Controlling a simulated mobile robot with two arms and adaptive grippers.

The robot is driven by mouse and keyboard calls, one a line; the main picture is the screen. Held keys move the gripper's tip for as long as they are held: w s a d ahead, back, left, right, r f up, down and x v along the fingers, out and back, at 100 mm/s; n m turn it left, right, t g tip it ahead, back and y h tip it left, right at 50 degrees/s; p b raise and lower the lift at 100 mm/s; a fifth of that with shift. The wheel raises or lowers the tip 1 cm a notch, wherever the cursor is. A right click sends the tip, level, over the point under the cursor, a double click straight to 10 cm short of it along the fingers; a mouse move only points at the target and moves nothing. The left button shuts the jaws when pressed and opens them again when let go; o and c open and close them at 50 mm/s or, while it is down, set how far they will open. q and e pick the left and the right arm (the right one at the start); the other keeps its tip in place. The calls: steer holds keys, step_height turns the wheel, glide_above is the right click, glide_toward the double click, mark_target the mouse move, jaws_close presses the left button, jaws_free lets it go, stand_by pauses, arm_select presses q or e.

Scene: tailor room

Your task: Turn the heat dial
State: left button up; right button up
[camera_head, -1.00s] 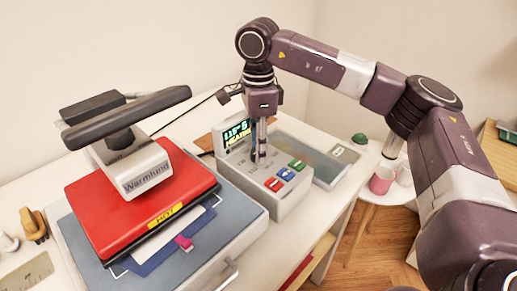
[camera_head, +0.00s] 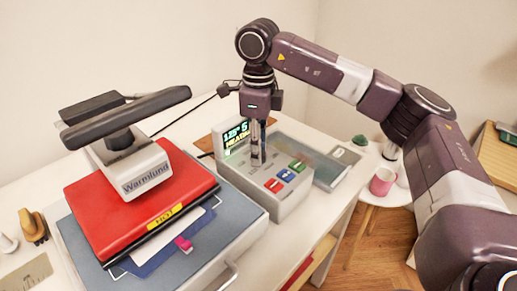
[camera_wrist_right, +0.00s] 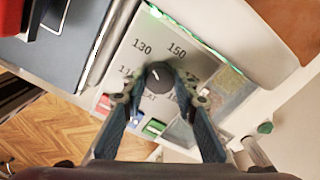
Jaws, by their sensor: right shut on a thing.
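The control box (camera_head: 228,172) is light grey and stands on the white table, with a lit display (camera_head: 236,134) at its back. Its heat dial (camera_wrist_right: 160,75) is a dark round knob with a white pointer mark, seen in the right wrist view among printed numbers such as 130 and 150. My right gripper (camera_head: 256,157) points straight down over the box and is shut on the dial. In the right wrist view its two fingers (camera_wrist_right: 160,88) flank the knob. In the head view the fingers mostly hide the dial. My left gripper is not in view.
Red, blue and green buttons (camera_head: 286,175) sit close by on the box. A red heat press (camera_head: 135,205) with a dark handle stands to the left. A flat grey tray (camera_head: 335,170) lies to the right. A pink mug (camera_head: 382,181) stands on a small side table.

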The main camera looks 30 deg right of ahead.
steer(key=shift+r, duration=0.1)
steer(key=o, duration=1.2)
steer(key=shift+c, duration=0.2)
step_height(320, 180, up, 12)
